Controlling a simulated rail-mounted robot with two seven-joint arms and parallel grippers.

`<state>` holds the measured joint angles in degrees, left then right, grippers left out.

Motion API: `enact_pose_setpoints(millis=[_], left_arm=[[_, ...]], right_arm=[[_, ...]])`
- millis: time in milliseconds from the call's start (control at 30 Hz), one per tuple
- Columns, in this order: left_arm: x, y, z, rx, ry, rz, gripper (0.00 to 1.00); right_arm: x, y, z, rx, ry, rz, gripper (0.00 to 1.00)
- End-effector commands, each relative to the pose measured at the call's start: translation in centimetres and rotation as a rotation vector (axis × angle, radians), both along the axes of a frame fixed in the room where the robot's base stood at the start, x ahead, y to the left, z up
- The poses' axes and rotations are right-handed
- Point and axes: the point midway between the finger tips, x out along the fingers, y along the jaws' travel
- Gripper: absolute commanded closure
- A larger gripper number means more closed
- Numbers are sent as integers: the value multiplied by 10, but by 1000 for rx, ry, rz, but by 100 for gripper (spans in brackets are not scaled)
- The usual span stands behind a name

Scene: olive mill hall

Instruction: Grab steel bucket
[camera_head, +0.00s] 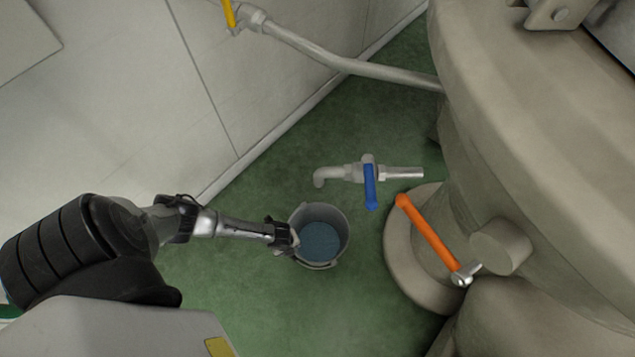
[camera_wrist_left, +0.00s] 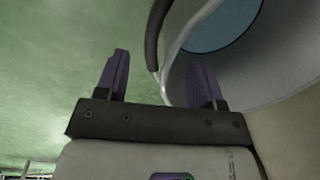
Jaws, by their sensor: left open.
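The steel bucket (camera_head: 340,224) stands upright on the green floor in the head view, with bluish liquid inside. My left gripper (camera_head: 295,238) reaches in from the left and is at the bucket's left rim. In the left wrist view my left gripper (camera_wrist_left: 165,85) is open, and the bucket (camera_wrist_left: 270,65) fills the upper right. The bucket's rim and a dark curved piece, perhaps its handle, lie between or just beyond the two fingers. I cannot tell whether the fingers touch the bucket. My right gripper is not in view.
A tap with a blue lever (camera_head: 370,185) is above and right of the bucket. A large beige machine (camera_head: 540,150) with an orange lever (camera_head: 428,234) fills the right. A pale wall (camera_head: 120,110) with a pipe (camera_head: 340,62) runs along the upper left. Green floor is free below the bucket.

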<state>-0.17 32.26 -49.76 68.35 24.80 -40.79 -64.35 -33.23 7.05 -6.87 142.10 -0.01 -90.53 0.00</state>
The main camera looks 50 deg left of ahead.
Motion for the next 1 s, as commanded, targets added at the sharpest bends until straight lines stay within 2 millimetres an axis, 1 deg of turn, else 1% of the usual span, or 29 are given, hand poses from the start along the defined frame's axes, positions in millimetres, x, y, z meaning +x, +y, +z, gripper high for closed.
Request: enact_pose_setpoints(millis=[33, 300, 400, 500, 700, 767, 1000], left_arm=[[0, 0, -6, 0, 0, 0, 38], [4, 2, -37, 0, 0, 1, 38], [5, 2, -47, 0, 0, 1, 38], [6, 2, -50, 1, 0, 0, 38], [6, 2, -48, 0, 0, 0, 38], [6, 2, -48, 0, 0, 0, 43], [5, 2, -48, 0, 0, 0, 66]], right_arm=[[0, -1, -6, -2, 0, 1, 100], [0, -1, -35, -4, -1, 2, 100], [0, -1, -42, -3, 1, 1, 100], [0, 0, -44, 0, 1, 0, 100], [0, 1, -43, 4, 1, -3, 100], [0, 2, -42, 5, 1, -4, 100], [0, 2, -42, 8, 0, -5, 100]])
